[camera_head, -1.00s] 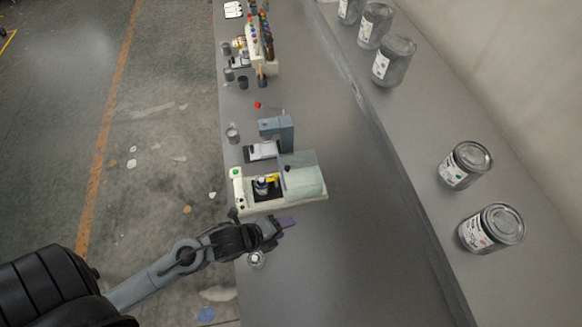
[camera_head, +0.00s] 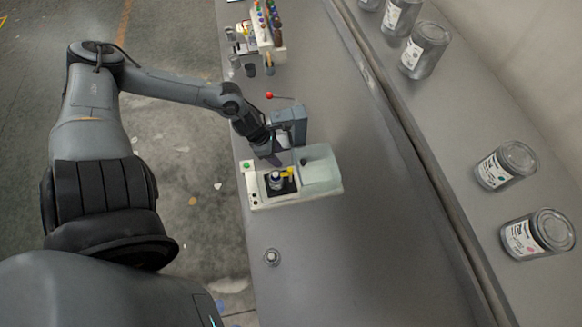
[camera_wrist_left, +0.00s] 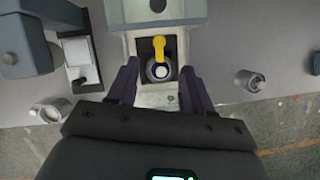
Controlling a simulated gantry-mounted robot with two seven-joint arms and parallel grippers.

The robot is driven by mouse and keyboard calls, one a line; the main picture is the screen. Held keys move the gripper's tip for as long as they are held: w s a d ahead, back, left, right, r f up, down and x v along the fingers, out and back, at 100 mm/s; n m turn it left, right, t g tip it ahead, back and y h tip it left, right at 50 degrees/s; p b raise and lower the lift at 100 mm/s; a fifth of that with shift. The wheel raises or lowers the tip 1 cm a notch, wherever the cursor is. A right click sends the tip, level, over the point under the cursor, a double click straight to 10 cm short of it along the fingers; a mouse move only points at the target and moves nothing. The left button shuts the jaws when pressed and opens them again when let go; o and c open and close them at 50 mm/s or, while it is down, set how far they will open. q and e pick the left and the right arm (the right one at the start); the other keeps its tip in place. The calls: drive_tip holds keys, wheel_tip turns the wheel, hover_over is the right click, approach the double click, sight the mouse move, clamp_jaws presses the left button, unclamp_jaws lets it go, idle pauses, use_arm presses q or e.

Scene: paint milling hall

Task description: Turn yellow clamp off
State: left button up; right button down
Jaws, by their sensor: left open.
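The yellow clamp (camera_head: 288,172) sits in the dark recess of a white and pale green machine (camera_head: 322,168) on the grey bench. In the left wrist view the clamp (camera_wrist_left: 159,47) reaches from the machine body over a small white-topped container (camera_wrist_left: 159,71). My left gripper (camera_head: 273,159) is above the machine's back left edge. In the wrist view the purple fingers of my left gripper (camera_wrist_left: 159,75) are open and empty, one on each side of the recess, apart from the clamp. My right gripper is not in view.
A grey-blue device (camera_head: 290,125) with a red-knobbed lever (camera_head: 269,95) stands just behind the machine. A small metal cup (camera_head: 271,257) stands in front. Paint cans (camera_head: 507,165) line the right ledge. The bench right of the machine is clear.

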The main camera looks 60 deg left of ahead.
sight(290, 170)
use_arm(q)
drive_tip(key=b+x, duration=0.2)
drive_tip(key=x, duration=0.6)
drive_tip(key=shift+w+f, duration=0.1)
drive_tip(key=shift+f, duration=0.25)
drive_tip(key=shift+x, duration=0.85)
drive_tip(key=shift+f, duration=0.15)
drive_tip(key=shift+c, duration=0.4)
clamp_jaws()
